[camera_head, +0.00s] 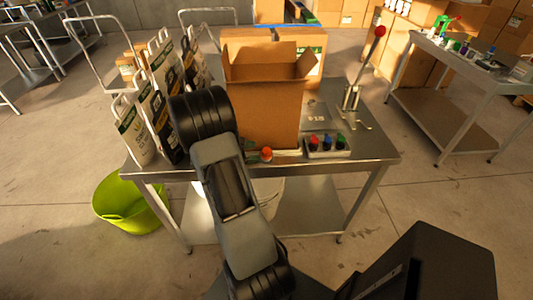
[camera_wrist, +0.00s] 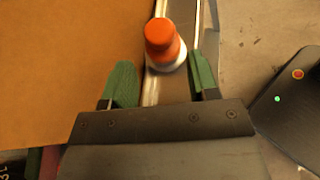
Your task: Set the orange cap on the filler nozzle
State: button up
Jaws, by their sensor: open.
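An orange cap-like piece (camera_head: 266,154) is near the table's front edge, in front of the cardboard box. In the wrist view the orange piece (camera_wrist: 162,36) has a rounded top and a white part around its lower end. I cannot tell what that white part is. My gripper (camera_wrist: 161,74) has green fingers, spread apart and empty. The orange piece lies just beyond and between the fingertips, with a gap to each. I cannot pick out the filler nozzle for certain.
An open cardboard box (camera_head: 262,112) stands on the metal table (camera_head: 365,150), close beside the orange piece. A tray (camera_head: 328,153) holds red, blue and green caps to the right. A lever press with red knob (camera_head: 380,31) stands behind. Standing bags (camera_head: 130,130) crowd the left.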

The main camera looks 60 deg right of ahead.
aim_at(262, 152)
jog(key=shift+p+x, duration=0.7)
jog(key=shift+x, duration=2.45)
jog(key=shift+s, duration=0.1)
jog(key=shift+a, duration=0.1)
jog(key=c, duration=0.6)
jog(key=shift+c, duration=0.6)
